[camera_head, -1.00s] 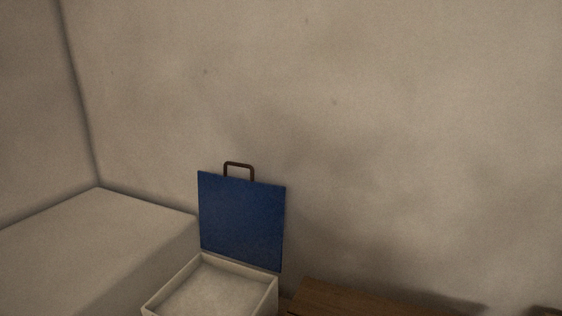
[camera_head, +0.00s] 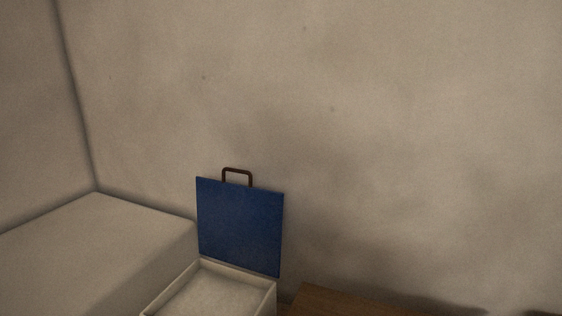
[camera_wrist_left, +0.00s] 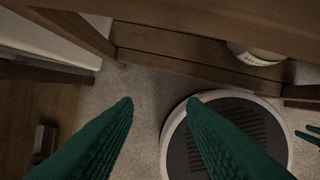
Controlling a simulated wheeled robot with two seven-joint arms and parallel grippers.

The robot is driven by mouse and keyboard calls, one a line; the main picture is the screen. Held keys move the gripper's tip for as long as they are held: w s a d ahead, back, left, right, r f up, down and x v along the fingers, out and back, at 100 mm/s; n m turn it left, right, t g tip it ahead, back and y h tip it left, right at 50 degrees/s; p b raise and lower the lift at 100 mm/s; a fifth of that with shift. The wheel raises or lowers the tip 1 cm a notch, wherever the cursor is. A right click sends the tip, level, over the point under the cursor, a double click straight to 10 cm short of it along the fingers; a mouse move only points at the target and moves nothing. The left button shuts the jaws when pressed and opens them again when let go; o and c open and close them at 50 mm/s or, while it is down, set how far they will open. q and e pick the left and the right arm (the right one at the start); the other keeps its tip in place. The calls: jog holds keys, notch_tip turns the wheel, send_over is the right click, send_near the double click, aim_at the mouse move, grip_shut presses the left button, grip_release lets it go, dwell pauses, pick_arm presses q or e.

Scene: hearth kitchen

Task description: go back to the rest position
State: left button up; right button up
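My left gripper (camera_wrist_left: 160,101) shows in the left wrist view as two green ribbed fingers. They are wide apart with nothing between them, above a grey floor. At the right edge of that view are small green fingers, which look like my right gripper (camera_wrist_left: 309,134); they stand apart and appear empty. Neither gripper shows in the head view.
In the head view a pale box (camera_head: 210,289) stands with its blue lid (camera_head: 240,226) upright, handle on top. A pale block (camera_head: 95,245) is left, a wooden surface (camera_head: 345,302) right. The wrist view shows wooden furniture (camera_wrist_left: 185,62) and a partly hidden pale round container (camera_wrist_left: 258,55).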

pick_arm(q)
jog(key=s+a+f+g+p, duration=0.1)
jog(key=s+f, duration=0.8)
jog(key=f, duration=0.2)
jog(key=s+a+f+p, duration=0.1)
jog(key=s+a+f, duration=0.1)
jog(key=s+f, duration=0.7)
notch_tip(320, 180, down, 4)
jog(key=shift+s+r+g+p, duration=0.2)
jog(key=shift+g+p, duration=0.1)
jog(key=shift+g, duration=0.1)
